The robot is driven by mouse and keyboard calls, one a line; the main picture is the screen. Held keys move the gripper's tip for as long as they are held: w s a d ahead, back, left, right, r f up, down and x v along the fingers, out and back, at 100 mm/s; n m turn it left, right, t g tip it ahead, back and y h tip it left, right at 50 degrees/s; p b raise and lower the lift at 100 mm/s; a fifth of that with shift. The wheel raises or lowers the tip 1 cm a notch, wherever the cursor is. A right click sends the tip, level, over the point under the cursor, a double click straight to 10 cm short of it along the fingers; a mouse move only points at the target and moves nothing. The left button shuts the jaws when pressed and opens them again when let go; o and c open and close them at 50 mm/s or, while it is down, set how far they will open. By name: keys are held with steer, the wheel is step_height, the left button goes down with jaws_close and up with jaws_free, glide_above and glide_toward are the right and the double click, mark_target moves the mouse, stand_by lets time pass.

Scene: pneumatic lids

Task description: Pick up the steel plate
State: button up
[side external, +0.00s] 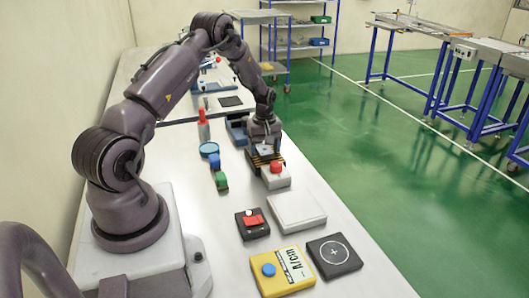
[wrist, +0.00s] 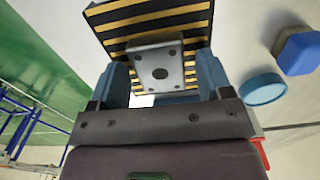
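The steel plate (wrist: 160,68) is a small grey square with a dark centre hole and small corner holes. It lies against a black-and-yellow striped block (wrist: 150,18) in the wrist view. In the side external view the plate (side external: 264,149) is a small pale patch under my gripper, partly hidden. My gripper (wrist: 162,78) has its blue fingers apart, one on each side of the plate. Some striped surface shows between the plate and the right finger. My gripper (side external: 265,142) is low over the striped block (side external: 259,159) in the side external view. Contact with the plate cannot be told.
A red button on a white box (side external: 276,178) stands close in front of the striped block. Blue and green pieces (side external: 217,170) stand to its left. A white box (side external: 297,212), yellow box (side external: 283,272) and black pad (side external: 335,256) lie nearer the camera.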

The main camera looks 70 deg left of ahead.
steer(key=c, duration=1)
steer(key=shift+r, duration=0.1)
